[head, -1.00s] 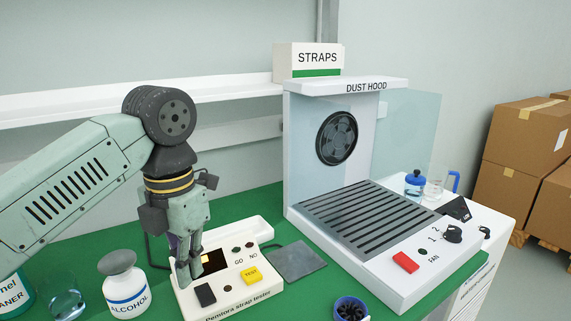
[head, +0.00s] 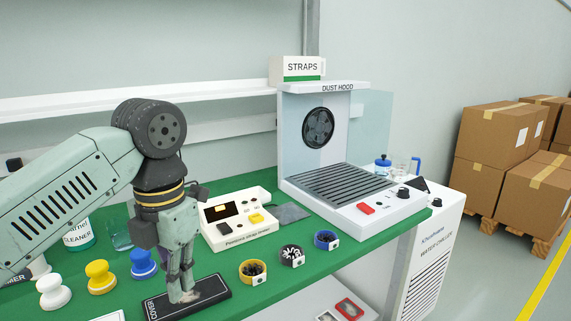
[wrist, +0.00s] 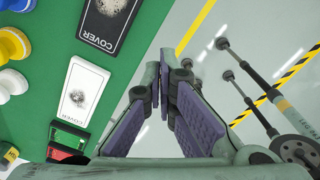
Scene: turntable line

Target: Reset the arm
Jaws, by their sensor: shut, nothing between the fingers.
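My gripper (head: 184,297) hangs fingers-down at the lower left in the head view, on the arm reaching in from the left. Its fingers are shut with nothing between them. In the wrist view the purple-padded fingers (wrist: 172,85) come together at the middle. In the head view the fingertips overlap a black cover plate (head: 215,290) near the bench's front edge. The wrist view shows the black cover (wrist: 113,22) and a white cover (wrist: 80,95) left of the fingers, apart from them, with the floor beneath the fingertips.
Cartons (head: 495,145) stand at the right.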

